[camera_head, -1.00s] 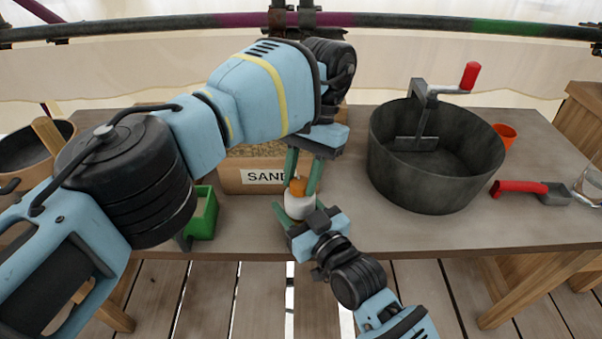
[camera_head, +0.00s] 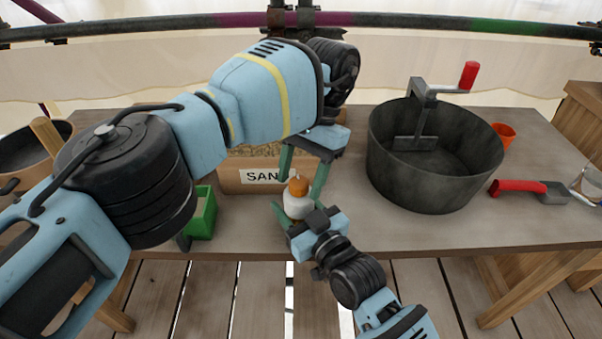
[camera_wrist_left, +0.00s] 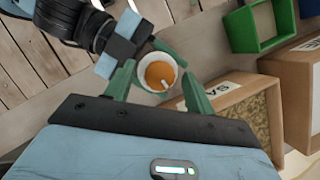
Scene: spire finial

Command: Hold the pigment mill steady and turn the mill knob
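The pigment mill has a white body (camera_head: 297,206) and an orange knob (camera_head: 298,186) on top. It is upright near the table's front edge. My right gripper (camera_head: 298,213) comes from the front, with its green fingers closed around the white body; part of this grip is hidden. My left gripper (camera_head: 301,185) reaches down from above, its fingers spread on either side of the knob. In the left wrist view the orange knob (camera_wrist_left: 158,76) sits between the left fingers (camera_wrist_left: 158,84), with gaps visible.
A box labelled SAND (camera_head: 240,179) stands behind the mill, and a green container (camera_head: 203,214) is to its left. A large dark tub (camera_head: 430,185) with a red-handled crank stands to the right. A red scoop (camera_head: 520,188) and an orange cup (camera_head: 505,134) lie beyond it.

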